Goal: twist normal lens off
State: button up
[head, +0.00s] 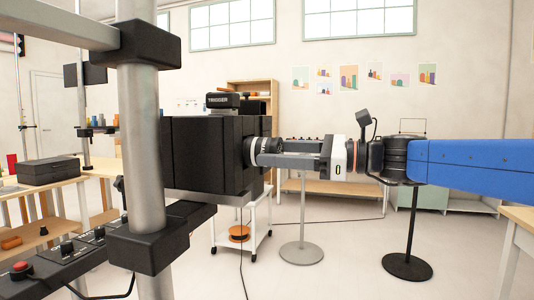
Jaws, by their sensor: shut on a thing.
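A large black box camera (205,155) is mounted beside a thick grey post in the head view. A short black lens (251,151) with pale markings sticks out from its right side, level with my arm. My gripper (265,153) reaches in from the right, and its two grey fingers are shut on the lens. The lens sits against the camera front. The fingers and the lens rim hide part of each other, so the exact contact is hard to see.
A white trolley (240,215) with an orange reel stands below the camera. Two round-based stands (408,265) are behind my arm. A wooden table with a black case (48,171) is at the left. A control panel with a red button (22,267) is at lower left.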

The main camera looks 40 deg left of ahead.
dwell(0.4)
jog(key=shift+n, duration=1.6)
jog(key=shift+n, duration=1.5)
jog(key=shift+n, duration=0.8)
jog(key=shift+s+a+n, duration=0.1)
jog(key=shift+n, duration=0.6)
